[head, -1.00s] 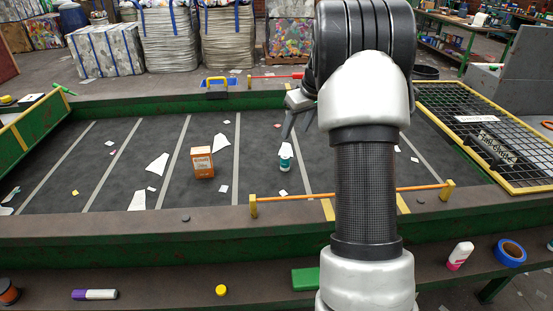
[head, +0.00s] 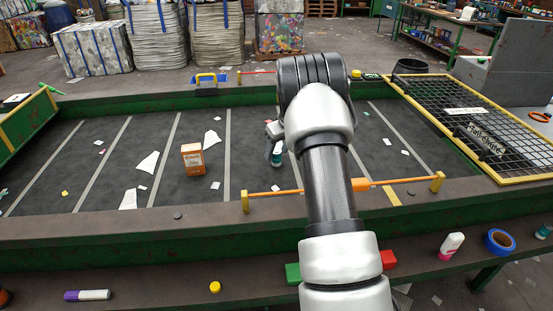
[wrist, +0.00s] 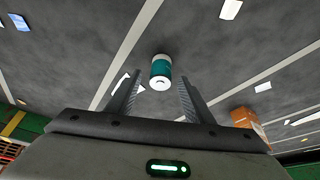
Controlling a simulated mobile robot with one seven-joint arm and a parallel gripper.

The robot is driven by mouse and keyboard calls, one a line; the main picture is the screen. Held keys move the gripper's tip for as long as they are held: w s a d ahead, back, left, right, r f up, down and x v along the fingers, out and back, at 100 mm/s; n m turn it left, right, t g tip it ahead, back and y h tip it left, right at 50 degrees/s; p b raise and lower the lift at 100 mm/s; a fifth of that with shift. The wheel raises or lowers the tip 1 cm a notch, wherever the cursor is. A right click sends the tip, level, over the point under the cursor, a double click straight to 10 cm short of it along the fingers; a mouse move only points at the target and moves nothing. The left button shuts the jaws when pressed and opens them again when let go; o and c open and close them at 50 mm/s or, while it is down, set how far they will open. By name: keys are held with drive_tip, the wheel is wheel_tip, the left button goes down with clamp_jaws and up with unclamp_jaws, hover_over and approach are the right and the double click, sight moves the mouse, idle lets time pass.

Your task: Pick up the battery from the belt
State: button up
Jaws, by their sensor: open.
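The battery is a teal and white cylinder standing on the dark belt (head: 90,165). In the head view the battery (head: 277,158) shows just left of my arm, partly covered by it. In the wrist view the battery (wrist: 160,68) is at the upper middle, its white end towards me. My gripper (wrist: 160,84) is open, with one finger on each side of the picture and the battery lined up between and beyond the tips. The fingers look apart from it. In the head view my gripper (head: 272,130) is mostly hidden behind my arm.
An orange box (head: 192,160) stands on the belt left of the battery, with white scraps around it. An orange bar (head: 275,192) on yellow posts crosses the near side. A yellow-framed mesh rack (head: 470,125) is at the right. Small items lie on the front ledge.

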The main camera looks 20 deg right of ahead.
drive_tip(key=shift+w+f, duration=0.25)
drive_tip(key=shift+f, duration=0.4)
clamp_jaws()
